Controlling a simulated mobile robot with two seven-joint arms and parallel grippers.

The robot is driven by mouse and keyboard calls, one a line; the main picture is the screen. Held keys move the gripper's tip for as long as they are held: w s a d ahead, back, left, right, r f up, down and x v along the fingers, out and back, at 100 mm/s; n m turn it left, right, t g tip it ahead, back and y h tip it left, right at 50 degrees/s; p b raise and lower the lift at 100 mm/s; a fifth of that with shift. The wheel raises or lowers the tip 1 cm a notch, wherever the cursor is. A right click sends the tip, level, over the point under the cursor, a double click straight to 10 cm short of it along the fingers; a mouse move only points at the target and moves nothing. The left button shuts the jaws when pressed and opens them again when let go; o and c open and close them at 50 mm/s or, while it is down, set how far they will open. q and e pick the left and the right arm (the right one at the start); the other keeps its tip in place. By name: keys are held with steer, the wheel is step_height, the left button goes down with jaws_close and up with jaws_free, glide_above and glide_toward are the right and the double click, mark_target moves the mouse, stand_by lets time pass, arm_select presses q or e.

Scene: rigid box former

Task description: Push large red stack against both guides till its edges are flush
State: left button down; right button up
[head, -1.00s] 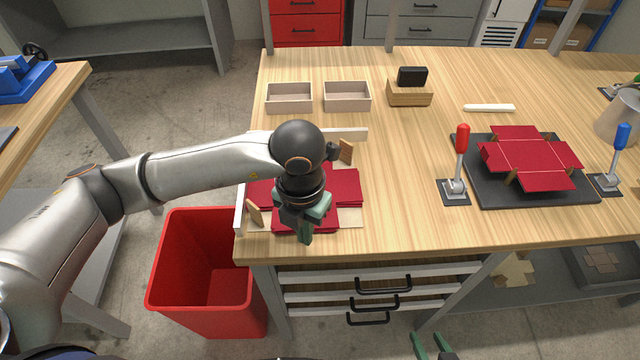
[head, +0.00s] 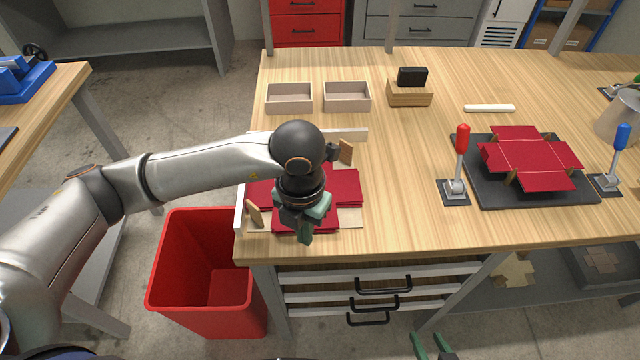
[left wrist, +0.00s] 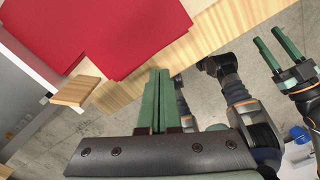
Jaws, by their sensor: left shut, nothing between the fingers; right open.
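The large red stack (head: 345,187) lies on a pale board at the left end of the bench, cross-shaped and partly hidden under my left arm. It also shows in the left wrist view (left wrist: 100,30). One white guide (head: 240,209) runs along the board's left side, another (head: 350,134) along its back. In the head view, my left gripper (head: 305,238) is shut and empty over the front part of the stack; in the left wrist view its fingers (left wrist: 155,100) overlap the stack's front edge. Contact cannot be told. My right gripper (head: 432,346) is open, below the bench front.
Wooden tabs (head: 254,214) (head: 346,151) stand by the guides. Two empty trays (head: 289,98) (head: 347,96) sit behind. A black forming plate (head: 490,196) with a red blank (head: 530,156) and a red-handled clamp (head: 460,160) is at right. A red bin (head: 205,262) stands below left.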

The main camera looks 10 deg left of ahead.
arm_select(q)
steer(key=shift+f, duration=0.15)
stand_by(0.4)
steer(key=shift+f+b, duration=0.65)
steer(key=shift+b, duration=0.15)
steer(key=shift+r, duration=0.2)
stand_by(0.4)
steer(key=shift+w+a+b, duration=0.25)
steer(key=shift+w+b, duration=0.15)
steer(key=shift+w, duration=0.55)
steer(key=shift+w+a+b, duration=0.3)
steer(key=shift+w+b, duration=0.15)
steer(key=shift+w, duration=0.45)
steer(key=shift+w+a+b, duration=0.25)
steer(key=shift+w+b, duration=0.15)
steer(key=shift+w, duration=0.55)
steer(key=shift+r, duration=0.1)
